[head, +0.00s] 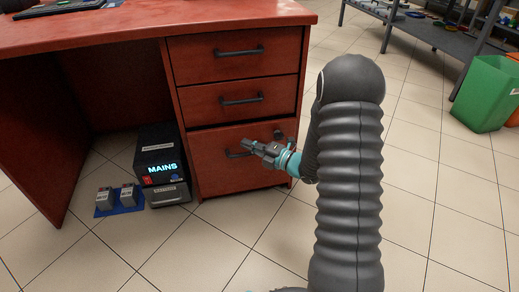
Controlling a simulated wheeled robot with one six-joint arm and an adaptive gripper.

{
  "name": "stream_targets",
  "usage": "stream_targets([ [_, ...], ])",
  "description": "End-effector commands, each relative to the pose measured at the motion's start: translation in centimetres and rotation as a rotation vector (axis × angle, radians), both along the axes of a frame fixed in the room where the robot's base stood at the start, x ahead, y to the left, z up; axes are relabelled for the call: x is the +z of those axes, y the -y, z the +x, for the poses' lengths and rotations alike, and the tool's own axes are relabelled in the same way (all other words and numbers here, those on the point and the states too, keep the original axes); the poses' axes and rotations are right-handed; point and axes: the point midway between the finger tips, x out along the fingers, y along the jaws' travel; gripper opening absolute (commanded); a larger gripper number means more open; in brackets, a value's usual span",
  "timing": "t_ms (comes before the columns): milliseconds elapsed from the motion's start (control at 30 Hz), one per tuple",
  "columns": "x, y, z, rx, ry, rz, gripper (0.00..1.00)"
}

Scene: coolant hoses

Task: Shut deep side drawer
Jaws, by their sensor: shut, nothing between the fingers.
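The deep side drawer (215,171) is the tall bottom one of the red desk's side drawers. Its front looks about level with the drawers above, with a dark line along its top edge; I cannot tell whether a small gap is left. Its dark handle (233,155) is partly hidden by my gripper. My gripper (247,146) is shut and empty, in front of the drawer's upper part beside the handle. I cannot tell whether it touches the drawer.
Two upper drawers (236,56) look shut. A black box reading MAINS (160,160) stands left of the drawers, by a blue mat (107,208) with small grey blocks. A green bin (486,92) and a grey shelf (430,33) stand at right. The tiled floor in front is clear.

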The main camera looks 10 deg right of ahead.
Motion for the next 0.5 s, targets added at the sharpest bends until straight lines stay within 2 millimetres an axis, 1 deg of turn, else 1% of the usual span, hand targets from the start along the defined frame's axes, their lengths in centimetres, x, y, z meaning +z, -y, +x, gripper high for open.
stream_targets([
  [33, 0.0, -0.8, 0.6, 0.004, 0.001, 0.000, 0.00],
  [133, -0.1, -2.1, 1.9, 0.003, -0.001, 0.001, 0.00],
  [300, 0.0, -1.9, 4.3, 0.000, 0.000, 0.001, 0.00],
  [500, 0.0, -1.9, 5.7, -0.001, -0.001, 0.002, 0.00],
])
